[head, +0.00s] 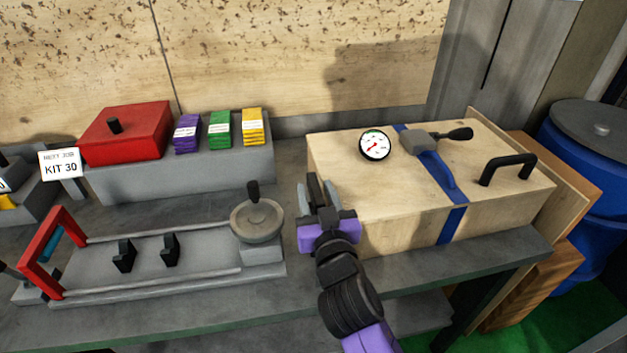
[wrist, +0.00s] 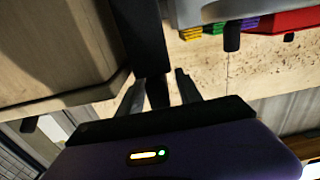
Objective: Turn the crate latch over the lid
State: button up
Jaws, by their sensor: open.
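The wooden crate (head: 380,232) stands at the right of the bench, its lid (head: 340,160) closed. On the lid, by a blue strap (head: 434,172), sits a grey fitting (head: 420,142) with a black knob (head: 460,134) pointing right; it looks like the latch. My gripper (head: 317,190) is open at the crate's front left corner, well left of this fitting. In the wrist view, which is upside down, a dark bar (wrist: 141,35) shows between the fingers (wrist: 158,90); I cannot tell what it is. The crate side (wrist: 60,50) fills the left there. The latch is out of that view.
A round gauge (head: 375,145) and a black handle (head: 508,170) stand on the lid. A handwheel (head: 257,220) is close to my gripper's left. A red box (head: 125,138) and coloured packs (head: 220,130) sit behind. A blue drum (head: 595,200) stands right.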

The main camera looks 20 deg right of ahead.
jog(key=shift+w+d, duration=0.15)
jog(key=shift+w, duration=0.55)
jog(key=shift+w+d, duration=0.15)
jog(key=shift+w, duration=0.5)
grip_shut()
dwell(0.4)
